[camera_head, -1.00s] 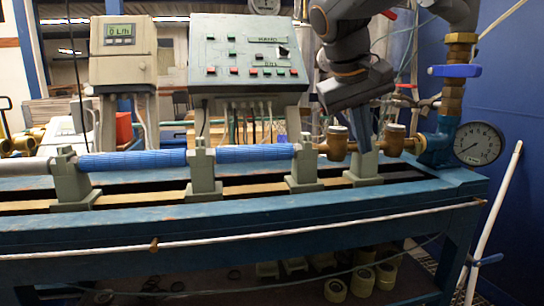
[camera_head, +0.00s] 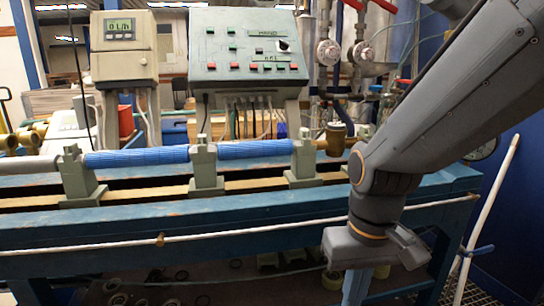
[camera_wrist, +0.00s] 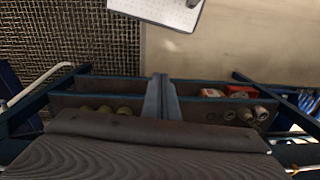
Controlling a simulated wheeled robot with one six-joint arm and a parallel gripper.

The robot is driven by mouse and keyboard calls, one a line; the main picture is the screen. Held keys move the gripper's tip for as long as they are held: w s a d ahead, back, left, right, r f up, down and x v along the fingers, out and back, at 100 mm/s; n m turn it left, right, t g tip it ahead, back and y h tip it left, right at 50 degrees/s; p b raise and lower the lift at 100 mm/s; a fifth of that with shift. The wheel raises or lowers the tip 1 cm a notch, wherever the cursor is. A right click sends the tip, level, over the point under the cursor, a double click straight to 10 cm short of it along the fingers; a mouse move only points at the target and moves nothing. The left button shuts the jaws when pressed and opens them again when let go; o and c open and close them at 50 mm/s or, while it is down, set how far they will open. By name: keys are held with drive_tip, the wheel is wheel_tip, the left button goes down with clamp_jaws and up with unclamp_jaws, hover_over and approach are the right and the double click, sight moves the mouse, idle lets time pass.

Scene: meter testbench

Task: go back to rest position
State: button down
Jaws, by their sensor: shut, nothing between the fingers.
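My gripper (camera_head: 356,288) hangs low at the right of the head view, in front of the test bench (camera_head: 260,222). Its fingers point down and run to the bottom edge of the picture. In the wrist view my gripper (camera_wrist: 160,84) shows as two fingers pressed together, shut with nothing between them. My arm slants down from the top right corner and hides the right end of the bench and most of the pressure gauge (camera_head: 484,148).
Blue pipes (camera_head: 255,149) lie in grey clamps on the bench. A control panel (camera_head: 247,50) and a digital meter (camera_head: 124,45) stand behind. A white rope (camera_head: 110,245) runs along the bench front. A white pole (camera_head: 490,215) leans at right. Bench shelves with rings lie below.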

drive_tip(key=d+r+m+p, duration=0.1)
drive_tip(key=d+r+p, duration=0.4)
drive_tip(key=p, duration=0.4)
drive_tip(key=shift+s, duration=0.25)
drive_tip(key=shift+d+m, duration=0.2)
drive_tip(key=shift+m, duration=0.1)
